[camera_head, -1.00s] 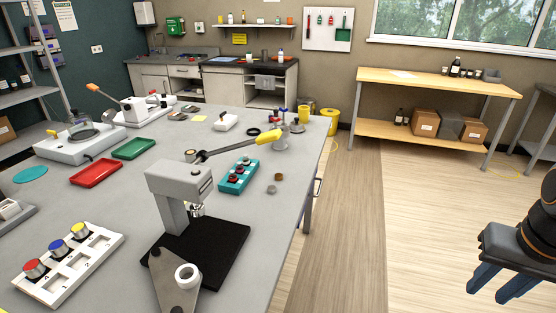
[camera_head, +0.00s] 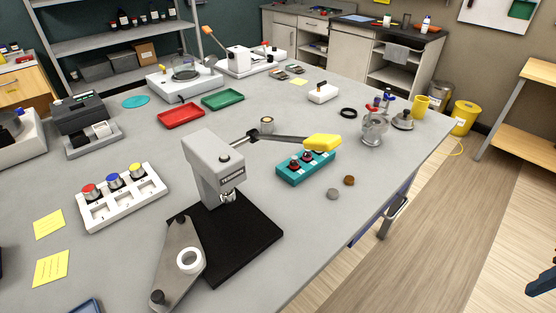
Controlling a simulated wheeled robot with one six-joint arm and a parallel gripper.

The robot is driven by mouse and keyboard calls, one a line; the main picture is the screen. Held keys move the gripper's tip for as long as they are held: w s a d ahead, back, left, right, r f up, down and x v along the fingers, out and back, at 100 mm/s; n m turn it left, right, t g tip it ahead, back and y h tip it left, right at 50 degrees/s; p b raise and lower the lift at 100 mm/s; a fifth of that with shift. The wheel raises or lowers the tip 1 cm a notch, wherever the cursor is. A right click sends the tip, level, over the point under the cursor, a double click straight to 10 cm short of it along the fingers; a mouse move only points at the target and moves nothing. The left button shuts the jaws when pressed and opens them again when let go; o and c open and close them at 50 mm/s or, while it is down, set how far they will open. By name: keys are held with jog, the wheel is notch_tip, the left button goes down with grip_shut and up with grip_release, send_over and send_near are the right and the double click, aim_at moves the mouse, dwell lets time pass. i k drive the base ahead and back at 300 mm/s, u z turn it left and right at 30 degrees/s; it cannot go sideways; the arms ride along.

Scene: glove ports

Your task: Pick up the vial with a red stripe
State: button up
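A teal rack (camera_head: 291,179) on the grey table holds a few small vials (camera_head: 307,159) with dark tops and some red on them. I cannot make out a distinct red stripe on any one. It stands under the yellow-ended lever (camera_head: 322,142) of a grey press (camera_head: 220,165). A white tray (camera_head: 118,212) at left holds containers with red (camera_head: 90,191), blue and yellow tops. Only a dark blue piece of my gripper (camera_head: 541,286) shows at the right edge, over the floor and well away from the rack. Its fingertips are mostly cut off.
The press has a black base (camera_head: 245,240) and a grey arm with a white ring (camera_head: 190,261). A glass jar (camera_head: 374,130) with red and blue pieces and a metal weight (camera_head: 403,120) stand at the table's right.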

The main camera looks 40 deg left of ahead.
aim_at(294, 163)
jog(key=u, duration=0.85)
jog(key=i, duration=0.8)
jog(key=u, duration=0.85)
